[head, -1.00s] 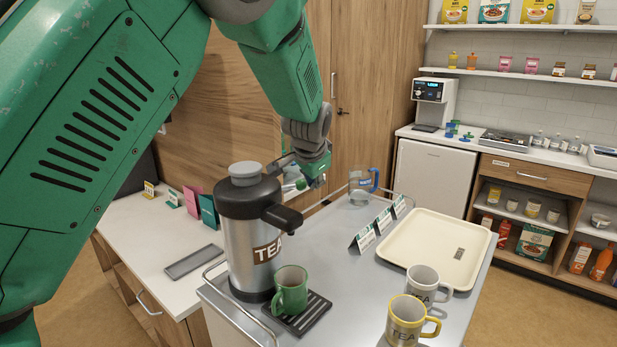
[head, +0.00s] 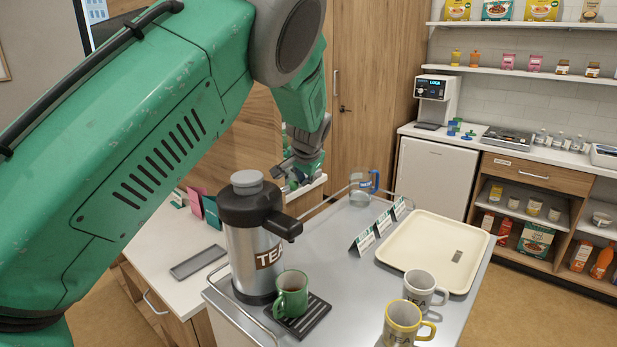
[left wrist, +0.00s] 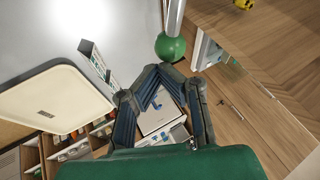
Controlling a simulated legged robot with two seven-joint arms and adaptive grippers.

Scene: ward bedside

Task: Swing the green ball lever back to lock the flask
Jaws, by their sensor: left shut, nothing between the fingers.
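The flask (head: 250,248) is a steel jug with a black top, grey cap and TEA label, upright at the left of the steel trolley top. The green ball (left wrist: 170,48) shows in the left wrist view at the end of a metal lever rod (left wrist: 175,15). My left gripper (left wrist: 161,70) is shut and empty, with its fingertips close to the ball; I cannot tell whether they touch. In the head view my left gripper (head: 300,183) is behind the flask, and the ball is not clearly seen. My right gripper is not in view.
A green mug (head: 291,292) stands on the drip mat before the flask. White (head: 421,288) and yellow-rimmed (head: 403,322) mugs, a cream tray (head: 478,268), several label cards (head: 364,243) and a blue-handled glass jug (head: 360,190) are on the trolley. The white bedside counter (head: 150,240) is left.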

